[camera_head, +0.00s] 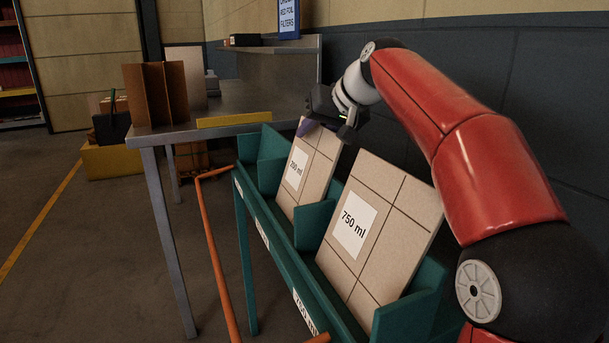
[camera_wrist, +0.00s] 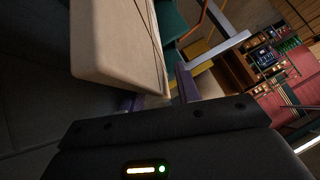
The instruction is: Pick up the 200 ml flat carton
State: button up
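The 200 ml flat carton (camera_head: 314,168) is a tan panel with a white "200 ml" label, leaning tilted in a slot of the teal rack (camera_head: 309,227). My gripper (camera_head: 326,129) is at its upper edge, with one purple finger showing at the left of that edge. In the wrist view, a pale carton (camera_wrist: 118,40) fills the upper left, with its edge close to and partly hiding the left purple finger. The right finger stands apart, with a gap between it and the carton. My gripper (camera_wrist: 160,95) looks open; contact with the carton cannot be told.
A larger 750 ml carton (camera_head: 380,229) leans in the nearer slot, close beside my arm. A grey metal table (camera_head: 215,122) with brown dividers (camera_head: 156,94) stands behind left. An orange rail (camera_head: 212,260) runs along the rack's front. A dark wall is behind my arm.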

jog(key=shift+w+a+f, duration=0.2)
jog(key=shift+w+f, duration=0.05)
jog(key=shift+c, duration=0.3)
grip_shut()
jog(key=shift+r, duration=0.1)
